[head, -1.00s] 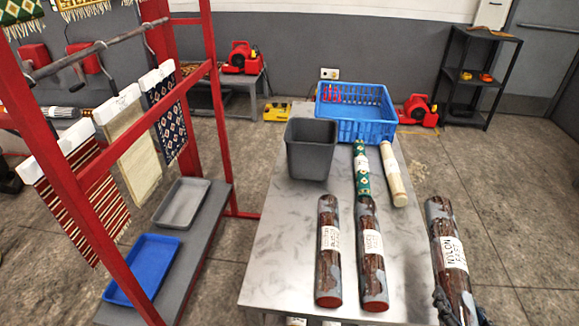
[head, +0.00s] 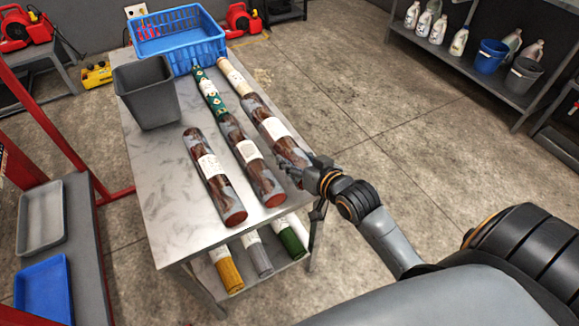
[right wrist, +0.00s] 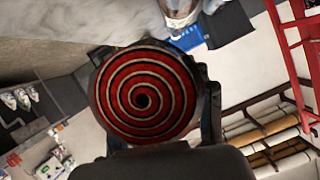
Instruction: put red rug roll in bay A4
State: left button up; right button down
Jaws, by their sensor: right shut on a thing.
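Three dark red-brown, plastic-wrapped rug rolls with white labels show in the head view: a left roll (head: 213,180), a middle roll (head: 248,155) and a right roll (head: 275,131). The left and middle ones lie on the metal table (head: 165,205). My right gripper (head: 308,176) is shut on the right roll near its close end, at the table's right edge. I cannot tell whether this roll touches the table. In the right wrist view its round end shows a red spiral (right wrist: 143,100). No marking reading A4 is legible. My left gripper is not in view.
A green patterned roll (head: 208,90) and a cream roll (head: 235,77) lie behind, near a blue basket (head: 180,40) and a grey bin (head: 147,92). Several rolls, including a yellow one (head: 226,270), lie on the table's lower shelf. Floor to the right is open.

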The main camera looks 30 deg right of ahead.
jog(key=w+f, duration=0.2)
jog(key=f, duration=0.1)
jog(key=w+d+f, duration=0.1)
jog(key=w+f, duration=0.1)
notch_tip(320, 180, down, 3)
jog(key=shift+w+f, duration=0.1)
jog(key=shift+f, duration=0.05)
jog(key=c, duration=0.8)
grip_release()
jog(key=shift+f, duration=0.15)
